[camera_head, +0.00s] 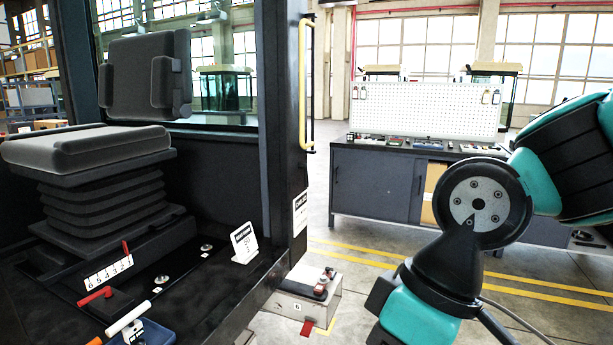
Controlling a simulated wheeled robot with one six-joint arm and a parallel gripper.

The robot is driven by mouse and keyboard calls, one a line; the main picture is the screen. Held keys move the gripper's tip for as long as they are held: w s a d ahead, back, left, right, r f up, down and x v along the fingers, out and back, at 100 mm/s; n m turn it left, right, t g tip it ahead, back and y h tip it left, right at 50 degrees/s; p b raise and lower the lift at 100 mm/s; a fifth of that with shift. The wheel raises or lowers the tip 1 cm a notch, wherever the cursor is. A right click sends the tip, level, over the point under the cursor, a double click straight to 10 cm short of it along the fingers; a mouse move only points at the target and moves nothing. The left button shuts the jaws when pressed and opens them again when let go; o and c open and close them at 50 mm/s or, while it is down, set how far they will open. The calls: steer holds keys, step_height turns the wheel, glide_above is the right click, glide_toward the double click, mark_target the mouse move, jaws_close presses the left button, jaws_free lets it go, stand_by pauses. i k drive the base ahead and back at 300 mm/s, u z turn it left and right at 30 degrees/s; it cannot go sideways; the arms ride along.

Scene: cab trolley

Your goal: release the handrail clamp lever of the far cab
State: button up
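A yellow handrail (302,85) stands upright on the dark door post (277,130) of the cab in front of me. Dark brackets hold it at its top and bottom ends. I cannot make out a clamp lever on it; the parts near its ends are too small to tell. Only this one cab shows clearly, and I cannot tell whether it is the far cab. My teal and black arm fills the right side of the view, apart from the handrail. My gripper is not in view.
Inside the cab are a dark seat (85,145), a red-handled lever (95,296), and a white-handled lever (128,318) on a blue base. A metal box (298,302) stands beside the cab. A workbench (375,185) with a pegboard (425,108) stands behind open floor.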

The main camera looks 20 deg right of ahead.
mark_target(301, 166)
steer(key=z, duration=0.45)
steer(key=i, duration=1.1)
steer(key=u, duration=0.4)
